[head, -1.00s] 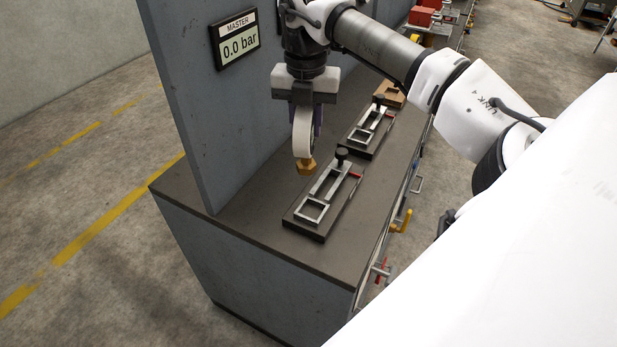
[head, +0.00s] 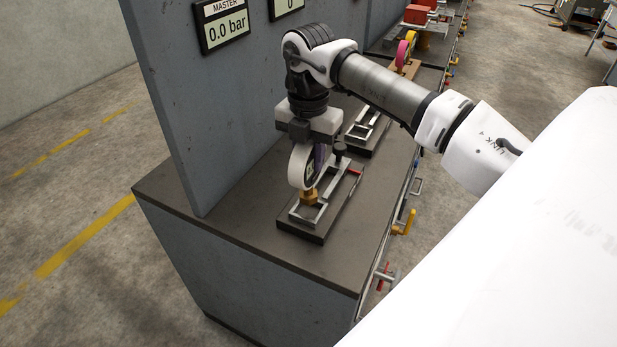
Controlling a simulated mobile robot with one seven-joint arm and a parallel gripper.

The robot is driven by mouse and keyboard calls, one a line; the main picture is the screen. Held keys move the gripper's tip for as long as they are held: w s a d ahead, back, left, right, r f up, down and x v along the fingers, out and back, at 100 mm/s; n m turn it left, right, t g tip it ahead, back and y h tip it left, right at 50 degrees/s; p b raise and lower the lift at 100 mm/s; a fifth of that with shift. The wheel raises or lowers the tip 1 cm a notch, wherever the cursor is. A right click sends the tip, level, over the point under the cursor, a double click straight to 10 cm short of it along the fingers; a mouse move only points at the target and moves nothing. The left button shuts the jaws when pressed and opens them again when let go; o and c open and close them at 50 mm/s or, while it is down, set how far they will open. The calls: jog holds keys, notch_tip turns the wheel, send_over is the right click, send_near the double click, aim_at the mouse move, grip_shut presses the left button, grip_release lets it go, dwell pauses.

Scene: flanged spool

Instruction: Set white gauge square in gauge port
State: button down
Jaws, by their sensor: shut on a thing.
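The white gauge (head: 299,168) is round with a white rim, and a brass hex fitting (head: 309,197) points down from it. My gripper (head: 310,148) is shut on the gauge from above and holds it upright. The gauge port (head: 293,214) is a grey square frame at the near end of a dark base block on the bench. The brass fitting appears within or just above this frame. I cannot tell whether it touches the block or sits square. Part of the gauge face and the far fingertip are hidden.
A metal slide with a black knob (head: 339,148) and a red piece (head: 355,172) lies behind the frame. A similar fixture (head: 366,128) stands farther back. A grey panel (head: 215,110) with a "0.0 bar" display (head: 226,29) rises at left. The near bench top is clear.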

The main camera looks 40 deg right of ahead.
jog(key=shift+f+b, duration=1.05)
jog(key=shift+f, duration=1.3)
jog(key=shift+f, duration=0.1)
jog(key=c, duration=1.1)
grip_release()
notch_tip(320, 180, up, 12)
jog(key=p, duration=0.6)
